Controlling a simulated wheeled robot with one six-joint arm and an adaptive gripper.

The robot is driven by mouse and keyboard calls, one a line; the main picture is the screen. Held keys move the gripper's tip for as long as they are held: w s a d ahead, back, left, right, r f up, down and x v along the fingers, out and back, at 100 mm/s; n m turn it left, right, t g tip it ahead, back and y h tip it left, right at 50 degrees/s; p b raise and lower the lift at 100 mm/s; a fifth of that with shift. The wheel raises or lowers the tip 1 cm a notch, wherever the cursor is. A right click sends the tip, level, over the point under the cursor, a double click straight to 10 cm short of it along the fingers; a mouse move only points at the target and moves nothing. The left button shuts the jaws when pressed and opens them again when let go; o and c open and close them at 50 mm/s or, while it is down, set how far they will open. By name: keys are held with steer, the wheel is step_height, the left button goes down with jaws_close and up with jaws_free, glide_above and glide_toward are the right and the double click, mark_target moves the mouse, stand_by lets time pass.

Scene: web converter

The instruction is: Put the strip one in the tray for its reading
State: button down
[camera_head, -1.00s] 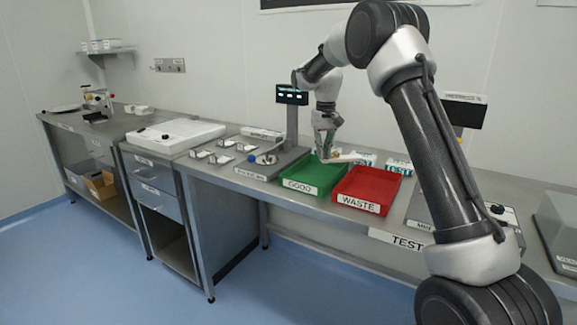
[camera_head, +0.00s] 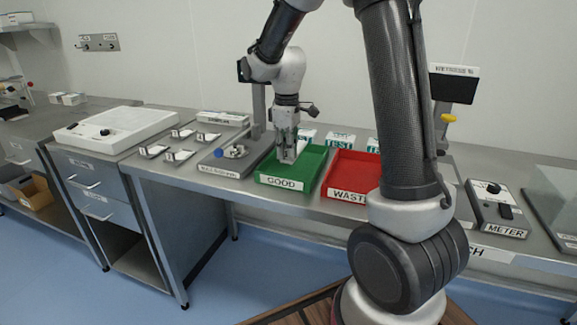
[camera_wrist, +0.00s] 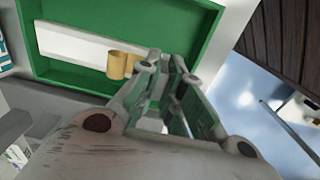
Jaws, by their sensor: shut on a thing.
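The white strip (camera_head: 287,156) hangs from my gripper (camera_head: 290,143) over the green tray marked GOOD (camera_head: 285,182). In the wrist view the strip (camera_wrist: 75,46) lies lengthwise within the outline of the green tray (camera_wrist: 200,18). A gold cylindrical part (camera_wrist: 117,66) shows beside the fingertips at the strip's near end. My gripper (camera_wrist: 165,62) is shut on the strip there; the fingers partly hide that end. I cannot tell whether the strip touches the tray floor. The red tray marked WASTE (camera_head: 350,168) stands right of the green one and looks empty.
White TEST boxes (camera_head: 340,140) stand behind the trays. A METER (camera_head: 497,208) stands at the right.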

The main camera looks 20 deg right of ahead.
mark_target(287, 162)
steer(key=shift+f, duration=2.45)
steer(key=c, duration=1.6)
jaws_free()
steer(key=shift+o, duration=0.2)
step_height(287, 162, up, 11)
steer(key=shift+r, duration=0.2)
steer(key=shift+s+r, duration=0.15)
steer(key=shift+r, duration=0.2)
steer(key=s+d+r+m+t, duration=0.2)
steer(key=s+m, duration=0.2)
steer(key=s, duration=0.8)
steer(key=s+d+r+m+t, duration=0.2)
steer(key=s+m, duration=0.3)
steer(key=s, duration=0.8)
steer(key=shift+s+r, duration=0.2)
steer(key=shift+r, duration=0.25)
steer(key=shift+d, duration=0.1)
